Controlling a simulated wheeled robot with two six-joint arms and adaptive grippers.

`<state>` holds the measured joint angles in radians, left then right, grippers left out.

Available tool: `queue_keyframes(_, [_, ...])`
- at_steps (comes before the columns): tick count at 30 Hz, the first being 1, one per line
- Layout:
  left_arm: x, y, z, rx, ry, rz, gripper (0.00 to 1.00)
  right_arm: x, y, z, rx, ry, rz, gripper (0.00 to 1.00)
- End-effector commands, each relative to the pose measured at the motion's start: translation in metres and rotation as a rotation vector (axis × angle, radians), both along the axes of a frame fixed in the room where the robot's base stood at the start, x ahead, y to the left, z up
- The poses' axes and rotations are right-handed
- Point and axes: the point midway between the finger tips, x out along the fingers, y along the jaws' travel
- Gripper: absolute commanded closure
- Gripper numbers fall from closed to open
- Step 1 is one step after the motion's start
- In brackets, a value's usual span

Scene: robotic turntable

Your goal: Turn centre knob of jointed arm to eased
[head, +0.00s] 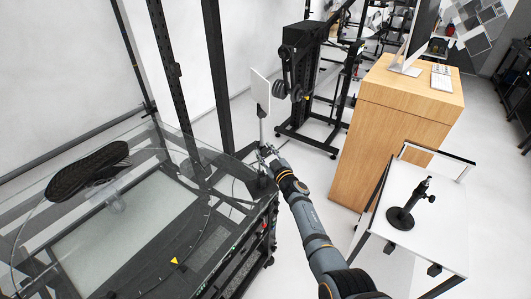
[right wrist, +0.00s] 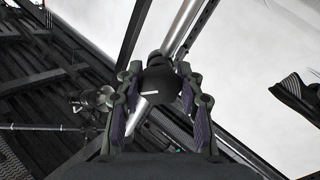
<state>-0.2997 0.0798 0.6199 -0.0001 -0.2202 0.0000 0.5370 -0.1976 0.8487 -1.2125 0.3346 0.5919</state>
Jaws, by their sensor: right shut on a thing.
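In the right wrist view, a silver rod (right wrist: 183,28) runs into the round black centre knob (right wrist: 160,88), which bears a short white mark. My right gripper (head: 265,154) reaches the jointed arm from the lower right. In the right wrist view its two fingers (right wrist: 162,112) flank the knob and are shut on it. My left gripper is not in view.
A dark shoe (head: 88,171) lies on the glass turntable (head: 40,225) at the left. A white cart (head: 440,236) with a small black stand (head: 401,217) is at the right. A wooden cabinet (head: 405,120) is behind it. Black uprights (head: 216,70) rise behind the turntable.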

Motion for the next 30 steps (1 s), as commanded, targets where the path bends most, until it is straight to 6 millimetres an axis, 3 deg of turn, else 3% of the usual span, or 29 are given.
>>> queue_keyframes(8, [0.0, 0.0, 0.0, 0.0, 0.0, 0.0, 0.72, 0.0, 0.0, -0.001, 0.0, 0.001, 0.0, 0.94])
queue_keyframes(9, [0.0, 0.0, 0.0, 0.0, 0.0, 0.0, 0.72, 0.0, 0.0, -0.001, 0.001, 0.001, 0.0, 0.57])
queue_keyframes(13, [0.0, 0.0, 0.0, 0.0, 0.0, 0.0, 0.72, 0.0, 0.0, -0.001, 0.001, 0.001, 0.0, 0.4])
queue_keyframes(23, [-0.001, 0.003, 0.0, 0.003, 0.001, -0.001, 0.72, -0.001, -0.001, -0.001, 0.001, 0.0, 0.0, 0.39])
queue_keyframes(30, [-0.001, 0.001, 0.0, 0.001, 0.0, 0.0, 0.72, -0.027, -0.012, -0.002, -0.001, 0.0, -0.001, 0.39])
